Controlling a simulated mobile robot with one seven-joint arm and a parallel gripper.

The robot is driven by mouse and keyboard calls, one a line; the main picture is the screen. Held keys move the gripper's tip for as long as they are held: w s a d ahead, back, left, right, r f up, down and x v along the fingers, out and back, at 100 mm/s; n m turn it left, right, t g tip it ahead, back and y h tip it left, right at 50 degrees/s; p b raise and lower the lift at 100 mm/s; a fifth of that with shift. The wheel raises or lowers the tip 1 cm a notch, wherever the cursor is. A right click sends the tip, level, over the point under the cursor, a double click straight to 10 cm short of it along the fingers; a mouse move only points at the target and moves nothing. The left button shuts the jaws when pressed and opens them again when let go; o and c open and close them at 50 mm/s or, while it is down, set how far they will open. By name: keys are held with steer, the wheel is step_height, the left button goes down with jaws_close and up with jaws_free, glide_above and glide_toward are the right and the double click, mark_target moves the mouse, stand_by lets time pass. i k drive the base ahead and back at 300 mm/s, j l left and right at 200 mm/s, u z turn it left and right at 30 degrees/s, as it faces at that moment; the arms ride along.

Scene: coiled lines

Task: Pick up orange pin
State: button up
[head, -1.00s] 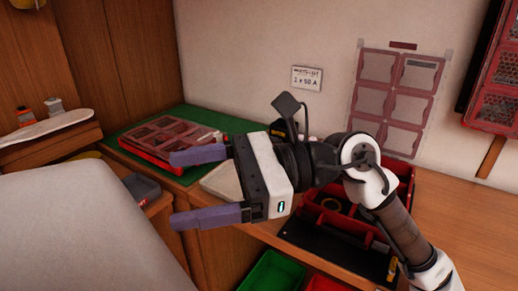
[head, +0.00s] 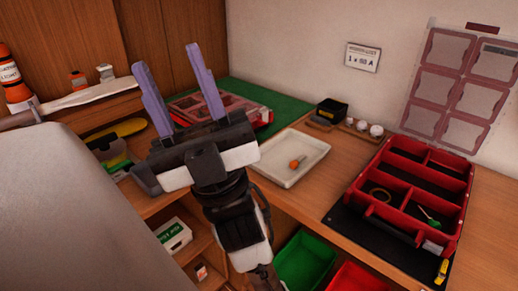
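A small orange pin (head: 295,163) lies on the white tray (head: 284,177) on the wooden bench, right of my gripper. My gripper (head: 172,92) is open, with its two purple fingers spread and pointing up in the picture. I see nothing between the fingers. The gripper is apart from the pin and appears in front of the red compartment case on the green mat.
The red case (head: 262,117) lies on the green mat (head: 244,91). A red divided organizer (head: 385,208) stands at right, beside a black box (head: 331,110) and small white knobs. Green (head: 305,262) and red bins sit below the bench edge. A grey surface (head: 60,215) fills the lower left.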

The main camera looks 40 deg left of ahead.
mark_target(294, 164)
steer(key=i+u, duration=0.1)
steer(key=u, duration=0.25)
steer(key=i+u, duration=0.1)
steer(key=u, duration=0.3)
steer(key=i+u, duration=0.15)
steer(key=u, duration=0.2)
steer(key=i+l, duration=0.15)
steer(key=i, duration=0.2)
steer(key=k+l+u, duration=0.2)
steer(key=u, duration=0.15)
steer(key=k+l+u, duration=0.25)
steer(key=u, duration=0.15)
steer(key=i+l, duration=0.1)
steer(key=i, duration=0.4)
